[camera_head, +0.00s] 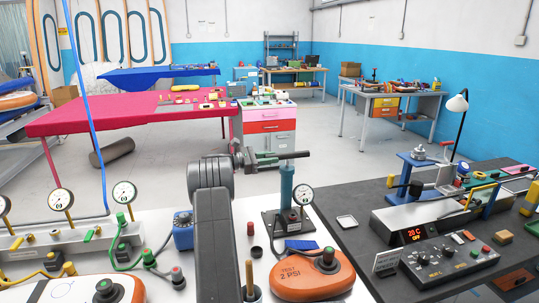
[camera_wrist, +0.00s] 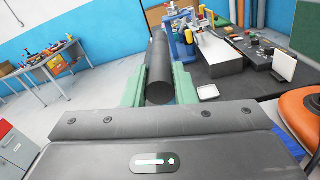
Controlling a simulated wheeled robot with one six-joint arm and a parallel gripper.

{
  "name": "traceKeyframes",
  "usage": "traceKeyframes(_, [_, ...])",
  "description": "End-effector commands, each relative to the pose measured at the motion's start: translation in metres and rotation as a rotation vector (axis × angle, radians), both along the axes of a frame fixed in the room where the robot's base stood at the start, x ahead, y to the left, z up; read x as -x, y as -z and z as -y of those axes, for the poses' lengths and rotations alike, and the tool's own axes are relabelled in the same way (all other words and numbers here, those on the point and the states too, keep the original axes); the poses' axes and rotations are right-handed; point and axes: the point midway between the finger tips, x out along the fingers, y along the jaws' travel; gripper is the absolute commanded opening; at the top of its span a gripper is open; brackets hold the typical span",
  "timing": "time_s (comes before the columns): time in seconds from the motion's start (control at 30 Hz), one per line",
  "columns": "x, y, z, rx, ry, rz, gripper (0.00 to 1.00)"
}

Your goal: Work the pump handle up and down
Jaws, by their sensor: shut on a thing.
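The pump stands on the white bench, with a teal upright barrel (camera_head: 286,185) on a dark foot. Its black handle bar (camera_head: 294,155) lies level across the top, close above the barrel. My gripper (camera_head: 266,159), with green fingers, is shut on the bar left of the barrel. In the wrist view, the bar (camera_wrist: 158,68) runs away from me between the two green fingers. A round gauge (camera_head: 304,196) stands beside the barrel. The rod under the handle is hard to make out.
An orange inflatable marked TEST 2 PSI (camera_head: 311,276) lies in front of the pump. A black bench with a control box (camera_head: 448,262) is at right. Gauges and valves (camera_head: 62,199) fill the left. A red table (camera_head: 150,118) stands behind.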

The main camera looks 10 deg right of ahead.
Motion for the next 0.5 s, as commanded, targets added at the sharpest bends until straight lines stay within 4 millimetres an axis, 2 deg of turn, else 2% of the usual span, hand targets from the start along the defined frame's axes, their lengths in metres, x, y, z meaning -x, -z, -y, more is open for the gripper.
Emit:
traceKeyframes(0.03, [0.0007,0.0183,0.0001,-0.005,0.002,-0.011,0.00])
traceKeyframes(0.07, [0.0007,0.0208,0.0001,-0.005,0.002,-0.011,0.00])
traceKeyframes(0.33, [0.0012,0.0231,0.0001,-0.008,0.002,-0.013,0.00])
traceKeyframes(0.37, [0.0012,0.0234,0.0001,-0.008,0.003,-0.014,0.28])
traceKeyframes(0.43, [0.0011,0.0229,0.0001,-0.008,0.002,-0.013,0.42])
traceKeyframes(0.5, [0.0010,0.0215,0.0001,-0.007,0.003,-0.011,0.46])
